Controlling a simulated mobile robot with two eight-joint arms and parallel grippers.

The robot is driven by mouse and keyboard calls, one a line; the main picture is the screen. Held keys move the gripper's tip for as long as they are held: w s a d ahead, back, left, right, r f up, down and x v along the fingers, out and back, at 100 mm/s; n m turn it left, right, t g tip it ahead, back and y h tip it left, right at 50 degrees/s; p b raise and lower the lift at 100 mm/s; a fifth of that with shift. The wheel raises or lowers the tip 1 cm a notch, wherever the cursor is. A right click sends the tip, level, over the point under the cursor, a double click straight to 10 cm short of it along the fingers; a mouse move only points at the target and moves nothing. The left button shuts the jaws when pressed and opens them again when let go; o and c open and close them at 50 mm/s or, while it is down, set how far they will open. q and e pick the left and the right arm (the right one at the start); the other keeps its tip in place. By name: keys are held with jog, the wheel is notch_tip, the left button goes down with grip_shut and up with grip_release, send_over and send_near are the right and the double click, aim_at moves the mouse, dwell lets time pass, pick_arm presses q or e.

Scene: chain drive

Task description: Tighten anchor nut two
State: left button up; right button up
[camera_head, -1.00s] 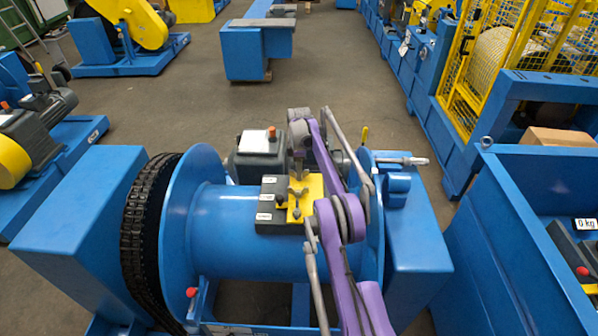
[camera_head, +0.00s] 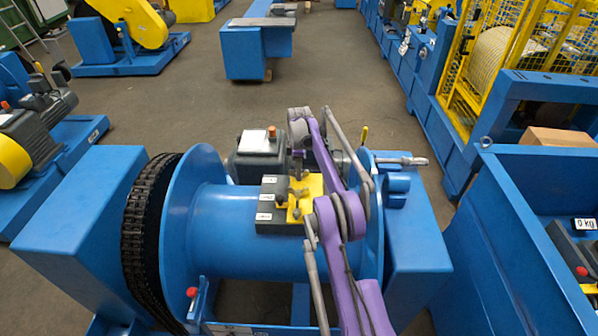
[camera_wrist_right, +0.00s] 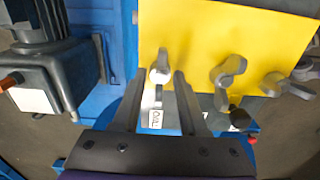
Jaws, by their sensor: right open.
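The yellow plate (camera_head: 313,187) sits on a dark block on the blue drum and carries several grey wing nuts. In the right wrist view the plate (camera_wrist_right: 200,30) shows a wing nut (camera_wrist_right: 160,68) between the tips of my right gripper (camera_wrist_right: 160,75), with a gap on both sides. Two more wing nuts, a middle one (camera_wrist_right: 228,72) and an outer one (camera_wrist_right: 287,85), are to the right of the fingers. In the head view my right gripper (camera_head: 298,160) is at the plate's far edge, partly hidden by my arm. I cannot read which nut is number two. My left gripper is not seen.
A black chain (camera_head: 145,225) wraps the left end of the blue drum (camera_head: 250,230). A grey motor box (camera_head: 258,145) with an orange-red cap stands just behind the plate. A blue bin (camera_head: 510,230) stands at the right. Open floor (camera_head: 330,70) lies behind the machine.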

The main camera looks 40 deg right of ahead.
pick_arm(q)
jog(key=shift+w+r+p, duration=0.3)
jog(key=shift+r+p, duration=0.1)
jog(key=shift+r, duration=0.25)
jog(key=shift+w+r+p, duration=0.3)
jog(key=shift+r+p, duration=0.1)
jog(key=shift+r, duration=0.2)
pick_arm(e)
notch_tip(320, 180, up, 11)
jog(key=shift+f, duration=0.2)
